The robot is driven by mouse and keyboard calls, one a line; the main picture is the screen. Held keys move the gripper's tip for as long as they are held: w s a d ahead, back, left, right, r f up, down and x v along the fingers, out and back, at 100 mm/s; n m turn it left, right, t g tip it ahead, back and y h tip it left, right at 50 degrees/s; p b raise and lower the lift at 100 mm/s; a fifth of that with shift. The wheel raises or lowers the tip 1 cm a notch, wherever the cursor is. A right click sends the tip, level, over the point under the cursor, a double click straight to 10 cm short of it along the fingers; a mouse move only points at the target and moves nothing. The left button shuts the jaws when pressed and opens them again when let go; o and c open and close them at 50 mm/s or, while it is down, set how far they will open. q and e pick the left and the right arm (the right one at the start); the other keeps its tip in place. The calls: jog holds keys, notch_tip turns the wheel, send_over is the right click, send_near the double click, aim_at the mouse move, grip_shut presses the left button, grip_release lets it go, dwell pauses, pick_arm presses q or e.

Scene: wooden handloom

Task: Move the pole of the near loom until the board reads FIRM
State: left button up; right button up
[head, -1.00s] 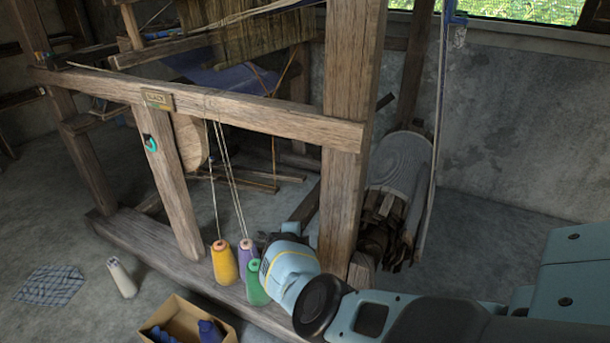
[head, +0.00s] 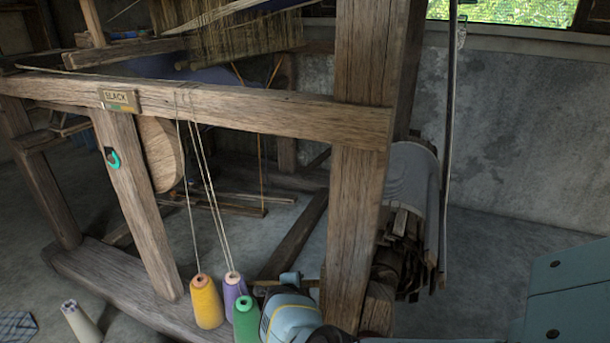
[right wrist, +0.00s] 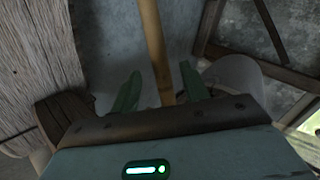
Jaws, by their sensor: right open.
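The small board (head: 119,101) on the loom's upper beam appears to read SLACK in the head view. My right gripper (right wrist: 160,75) is open in the right wrist view, with two green fingers spread apart. A light brown wooden pole (right wrist: 153,45) runs between these fingers, with a gap visible on each side. In the head view my right wrist is low beside the loom's front post (head: 357,220), and its fingertips cannot be made out. A short brown stick (head: 308,283) shows just behind it; I cannot tell if it is the same pole. My left gripper is out of view.
A yellow cone (head: 207,303), a purple cone (head: 233,290) and a green cone (head: 246,320) of yarn stand close left of my right wrist. Strings (head: 205,170) run up from there to the beam. A dark rod (head: 449,140) and a grey roll (head: 411,180) are right of the post.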

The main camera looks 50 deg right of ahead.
aim_at(306, 283)
jog(key=b+x, duration=0.4)
jog(key=x, duration=0.2)
jog(key=shift+a+f, duration=0.15)
jog(key=shift+b+x, duration=0.95)
jog(key=shift+b, duration=0.1)
jog(key=shift+c, duration=0.4)
grip_shut()
